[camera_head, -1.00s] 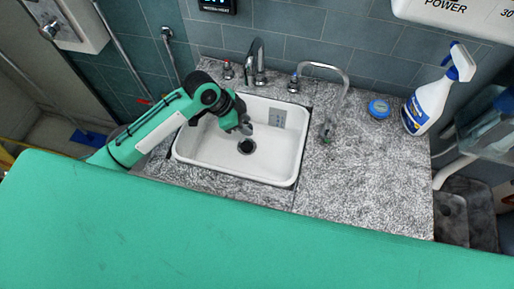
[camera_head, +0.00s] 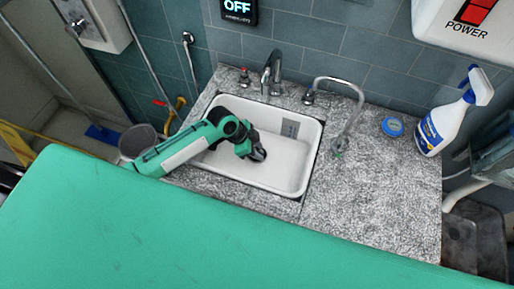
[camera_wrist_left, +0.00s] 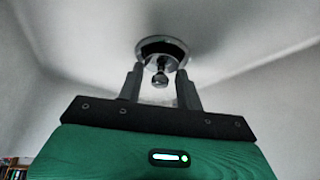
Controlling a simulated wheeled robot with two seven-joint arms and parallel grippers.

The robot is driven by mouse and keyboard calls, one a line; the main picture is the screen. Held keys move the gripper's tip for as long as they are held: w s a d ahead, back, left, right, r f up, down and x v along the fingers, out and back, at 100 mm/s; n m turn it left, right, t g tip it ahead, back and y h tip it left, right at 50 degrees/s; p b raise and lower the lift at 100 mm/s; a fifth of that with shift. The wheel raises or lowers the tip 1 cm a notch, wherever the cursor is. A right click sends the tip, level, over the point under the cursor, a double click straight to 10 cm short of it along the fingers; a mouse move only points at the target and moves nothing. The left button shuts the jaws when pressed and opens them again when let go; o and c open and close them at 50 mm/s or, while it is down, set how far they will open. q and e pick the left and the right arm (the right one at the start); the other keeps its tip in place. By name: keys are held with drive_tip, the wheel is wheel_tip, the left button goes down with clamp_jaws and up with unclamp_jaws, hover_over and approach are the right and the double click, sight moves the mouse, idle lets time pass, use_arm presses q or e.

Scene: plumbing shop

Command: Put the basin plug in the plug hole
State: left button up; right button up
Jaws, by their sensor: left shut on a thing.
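The white basin (camera_head: 289,170) is set in the speckled counter. My left gripper (camera_head: 258,154) reaches down into it, low over the basin floor. In the left wrist view the gripper (camera_wrist_left: 160,77) is shut on the basin plug (camera_wrist_left: 161,80), whose small shiny knob shows between the fingers. Just beyond the knob is the plug hole (camera_wrist_left: 162,46), a dark opening with a chrome rim. I cannot tell whether the plug touches the hole or sits in it. In the head view my gripper hides both plug and hole. My right gripper is not in view.
A tap (camera_head: 272,72) stands behind the basin, and a curved spout (camera_head: 352,95) stands to its right. A blue tin (camera_head: 392,127) and a spray bottle (camera_head: 442,124) stand farther right. The counter's front right (camera_head: 390,190) is clear. The basin walls surround my gripper.

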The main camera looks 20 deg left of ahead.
use_arm(q)
drive_tip(key=shift+f, duration=0.2)
drive_tip(key=o, duration=1)
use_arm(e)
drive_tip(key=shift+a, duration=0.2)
use_arm(q)
drive_tip(key=shift+a+r, duration=0.15)
drive_tip(key=shift+r, duration=0.3)
drive_tip(key=v, duration=1.1)
drive_tip(key=shift+r+b, duration=0.25)
drive_tip(key=shift+b, duration=0.1)
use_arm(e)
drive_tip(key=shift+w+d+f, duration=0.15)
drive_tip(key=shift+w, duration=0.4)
